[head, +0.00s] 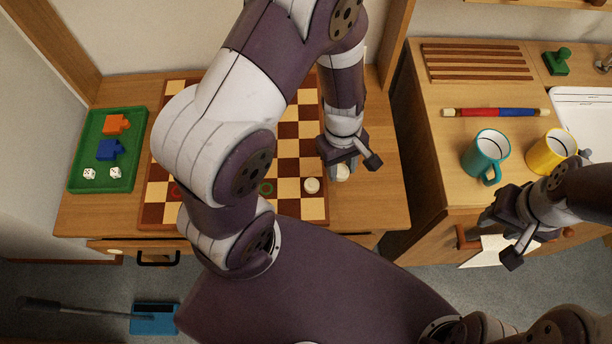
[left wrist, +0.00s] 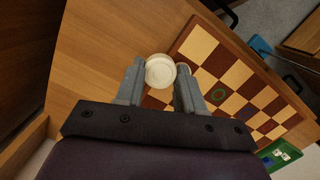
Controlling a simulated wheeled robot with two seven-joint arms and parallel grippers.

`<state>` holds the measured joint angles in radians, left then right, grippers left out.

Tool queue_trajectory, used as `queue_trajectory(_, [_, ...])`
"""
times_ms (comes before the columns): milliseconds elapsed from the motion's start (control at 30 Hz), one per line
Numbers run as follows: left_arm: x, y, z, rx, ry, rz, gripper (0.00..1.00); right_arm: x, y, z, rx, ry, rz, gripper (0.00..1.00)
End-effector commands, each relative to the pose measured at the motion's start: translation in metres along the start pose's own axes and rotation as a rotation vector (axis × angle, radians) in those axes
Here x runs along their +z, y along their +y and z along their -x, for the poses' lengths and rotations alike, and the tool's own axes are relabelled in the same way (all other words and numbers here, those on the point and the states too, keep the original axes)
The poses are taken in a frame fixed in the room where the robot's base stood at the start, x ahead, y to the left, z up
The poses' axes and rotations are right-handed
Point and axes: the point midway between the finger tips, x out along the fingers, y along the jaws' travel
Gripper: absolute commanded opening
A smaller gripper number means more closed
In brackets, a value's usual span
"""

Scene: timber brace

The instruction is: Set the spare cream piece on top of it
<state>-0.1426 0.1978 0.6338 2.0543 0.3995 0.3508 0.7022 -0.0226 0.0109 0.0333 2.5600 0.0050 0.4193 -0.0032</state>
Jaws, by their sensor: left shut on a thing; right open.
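A cream piece (head: 312,185) sits on the checkered board (head: 288,149) near its right edge. My left gripper (head: 343,168) is shut on another cream piece (head: 343,173), just to the right of the first in the head view. The held piece (left wrist: 160,70) shows between the two fingertips (left wrist: 160,78) in the left wrist view. How high the held piece is I cannot tell. My right gripper (head: 511,222) is open and empty at the right, in front of the side counter.
A green ring (head: 266,188) marks a board square. A green tray (head: 107,187) with dice and blocks stands at the left. The side counter (head: 432,148) holds a teal mug (head: 486,155), a yellow mug (head: 552,152) and a coloured rod (head: 495,112). My left arm hides much of the board.

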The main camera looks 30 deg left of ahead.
Motion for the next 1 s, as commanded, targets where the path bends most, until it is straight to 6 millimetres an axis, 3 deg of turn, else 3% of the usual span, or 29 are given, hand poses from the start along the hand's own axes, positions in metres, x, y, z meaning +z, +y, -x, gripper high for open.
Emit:
queue_trajectory(100, [-0.022,-0.028,-0.021,0.0,0.0,0.009,0.09,0.002,0.0,-0.013,0.0,0.0,0.0,0.43])
queue_trajectory(267, [-0.037,-0.047,-0.031,0.001,0.0,0.004,0.09,0.002,0.0,-0.018,0.0,0.0,0.0,0.43])
queue_trajectory(367, [-0.04,-0.05,-0.038,0.001,0.001,0.002,0.09,0.003,0.0,-0.021,0.0,0.0,0.0,0.43])
queue_trajectory(567, [-0.045,-0.05,-0.072,0.0,0.0,0.001,0.09,0.004,0.0,-0.036,0.0,0.0,0.0,0.43])
queue_trajectory(900, [-0.045,-0.05,-0.075,0.0,0.001,0.0,0.09,0.004,0.0,-0.037,0.0,0.0,0.0,0.43])
queue_trajectory(933, [-0.045,-0.05,-0.075,0.0,0.001,0.0,0.41,0.004,0.0,-0.037,0.0,0.0,0.0,0.43])
queue_trajectory(1000, [-0.045,-0.05,-0.073,0.0,0.001,0.0,0.63,0.004,0.0,-0.036,0.0,0.0,0.0,0.43])
